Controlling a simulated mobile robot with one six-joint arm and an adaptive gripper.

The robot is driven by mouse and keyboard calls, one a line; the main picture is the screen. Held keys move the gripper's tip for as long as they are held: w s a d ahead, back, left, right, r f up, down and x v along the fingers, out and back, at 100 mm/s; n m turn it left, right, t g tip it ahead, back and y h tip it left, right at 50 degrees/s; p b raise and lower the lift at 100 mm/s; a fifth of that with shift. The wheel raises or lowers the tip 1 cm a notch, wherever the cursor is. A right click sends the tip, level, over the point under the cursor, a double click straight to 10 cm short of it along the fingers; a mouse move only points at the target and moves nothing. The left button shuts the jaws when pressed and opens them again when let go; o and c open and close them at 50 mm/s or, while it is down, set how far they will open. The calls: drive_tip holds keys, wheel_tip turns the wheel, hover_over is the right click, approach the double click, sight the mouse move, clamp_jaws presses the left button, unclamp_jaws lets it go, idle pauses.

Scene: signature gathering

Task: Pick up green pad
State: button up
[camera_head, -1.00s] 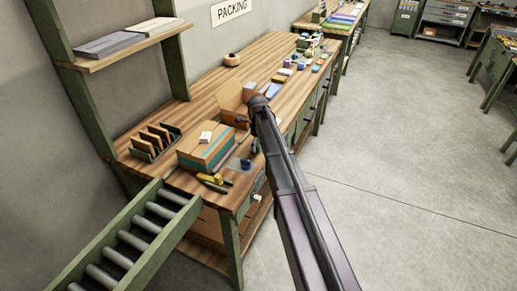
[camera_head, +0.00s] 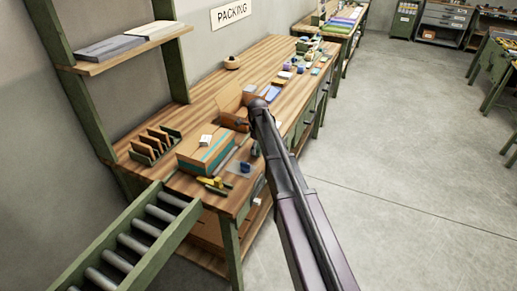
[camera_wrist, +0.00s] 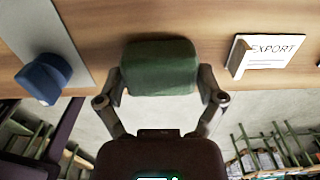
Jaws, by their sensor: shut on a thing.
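The green pad (camera_wrist: 160,62) is a rounded, dark green block in the wrist view. It sits between the two fingers of my gripper (camera_wrist: 163,82), which are shut on its left and right sides. The pad is over or at the front edge of the wooden bench (camera_wrist: 215,20); I cannot tell whether it still touches the top. In the head view my arm reaches over the front of the packing bench (camera_head: 200,88), and the pad and fingertips are hidden.
In the wrist view, a blue object (camera_wrist: 43,78) lies left by a grey sheet (camera_wrist: 50,30), and a white EXPORT block (camera_wrist: 265,55) stands right. In the head view, a teal-striped box (camera_head: 205,152), an open carton (camera_head: 232,105) and a roller conveyor (camera_head: 130,240) are nearby.

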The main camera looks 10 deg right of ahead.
sight(258, 146)
drive_tip(key=shift+r, duration=0.2)
wheel_tip(258, 146, up, 4)
drive_tip(key=p, duration=0.4)
drive_tip(key=shift+f, duration=0.15)
drive_tip(key=s+d+p, duration=0.1)
drive_tip(key=s+d, duration=0.2)
drive_tip(key=s, duration=1.2)
drive_tip(key=shift+s+r, duration=0.35)
drive_tip(key=shift+r, duration=0.1)
drive_tip(key=o, duration=0.4)
drive_tip(key=shift+c, duration=1.4)
